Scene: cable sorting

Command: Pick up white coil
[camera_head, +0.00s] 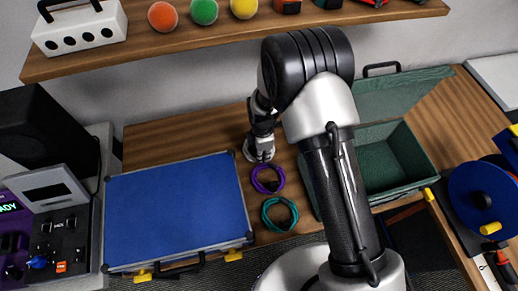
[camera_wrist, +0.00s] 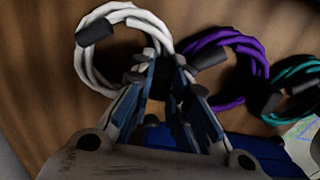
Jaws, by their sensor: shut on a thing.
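The white coil (camera_wrist: 84,62) with a black tie lies at the upper left of the wrist view, on the wooden table. In the head view, the white coil (camera_head: 250,155) is mostly hidden behind my gripper (camera_head: 262,155). In the wrist view my gripper (camera_wrist: 166,72) has its fingertips at the right side of the white coil, shut on its strands. The coil looks at or close to table height; I cannot tell whether it is lifted.
A purple coil (camera_head: 257,184) and a teal coil (camera_head: 268,222) lie in front of the white one. A closed blue case (camera_head: 180,210) is on the left. An open green box (camera_head: 428,160) is on the right. A shelf (camera_head: 200,46) hangs above the back.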

